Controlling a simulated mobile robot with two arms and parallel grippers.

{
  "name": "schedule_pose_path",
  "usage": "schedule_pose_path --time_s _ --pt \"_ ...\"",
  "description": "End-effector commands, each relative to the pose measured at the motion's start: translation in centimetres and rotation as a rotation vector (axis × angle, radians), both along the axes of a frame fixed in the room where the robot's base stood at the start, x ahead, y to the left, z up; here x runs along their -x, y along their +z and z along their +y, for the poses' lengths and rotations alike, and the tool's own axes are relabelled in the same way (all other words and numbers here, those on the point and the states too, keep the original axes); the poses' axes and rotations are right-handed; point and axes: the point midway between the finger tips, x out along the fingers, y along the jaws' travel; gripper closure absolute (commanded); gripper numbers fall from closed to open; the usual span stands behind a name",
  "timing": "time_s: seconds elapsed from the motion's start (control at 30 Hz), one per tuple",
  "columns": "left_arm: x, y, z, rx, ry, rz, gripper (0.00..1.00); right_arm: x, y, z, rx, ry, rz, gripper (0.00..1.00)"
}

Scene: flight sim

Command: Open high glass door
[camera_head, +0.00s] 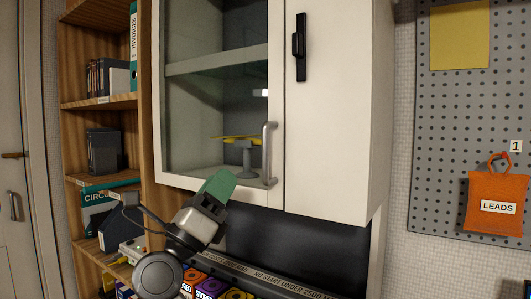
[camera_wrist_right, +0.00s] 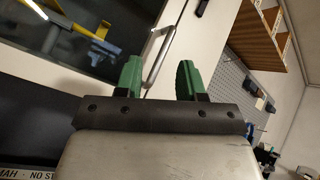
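The high glass door (camera_head: 277,88) of the white wall cabinet is shut, flush with the solid panel beside it. Its grey vertical bar handle (camera_head: 269,153) is at the lower right of the frame. My right gripper (camera_head: 221,184) is just below and left of the handle in the head view, with green fingers. In the right wrist view my right gripper (camera_wrist_right: 160,78) has its two fingers spread apart with nothing between them. The handle (camera_wrist_right: 159,60) shows beyond them, lined up with the gap and apparently not touched. My left gripper is not in view.
A solid white door panel (camera_head: 335,105) with a black latch (camera_head: 299,48) adjoins on the right. A wooden shelf (camera_head: 104,103) with binders stands left. A yellow model plane (camera_head: 240,140) is behind the glass. A pegboard (camera_head: 445,120) holds an orange bag (camera_head: 497,190).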

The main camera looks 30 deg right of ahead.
Motion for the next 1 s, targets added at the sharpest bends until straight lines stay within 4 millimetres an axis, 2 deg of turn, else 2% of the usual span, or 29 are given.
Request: schedule_pose_path --time_s 0.03,0.1,0.3,0.4,0.53,0.63,1.0 --pt "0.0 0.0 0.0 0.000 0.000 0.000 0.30 0.3 1.6 -0.4 -0.122 0.015 -0.067 0.61" --pt "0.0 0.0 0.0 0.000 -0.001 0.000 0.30 0.7 2.7 -0.8 -0.290 0.037 -0.141 0.61" --pt "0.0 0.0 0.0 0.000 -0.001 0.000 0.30 1.4 4.7 -0.1 -0.673 0.093 -0.255 0.61" --pt "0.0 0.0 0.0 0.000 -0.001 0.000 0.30 1.6 5.0 0.5 -0.783 0.108 -0.272 0.61" --pt "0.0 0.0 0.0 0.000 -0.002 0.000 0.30 1.7 5.2 0.7 -0.845 0.115 -0.279 0.61" --pt "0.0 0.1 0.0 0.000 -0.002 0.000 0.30 1.6 5.2 0.0 -0.854 0.112 -0.281 0.61" --pt "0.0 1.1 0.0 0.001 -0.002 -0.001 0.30 0.3 5.2 -6.6 -0.850 0.110 -0.282 0.61"
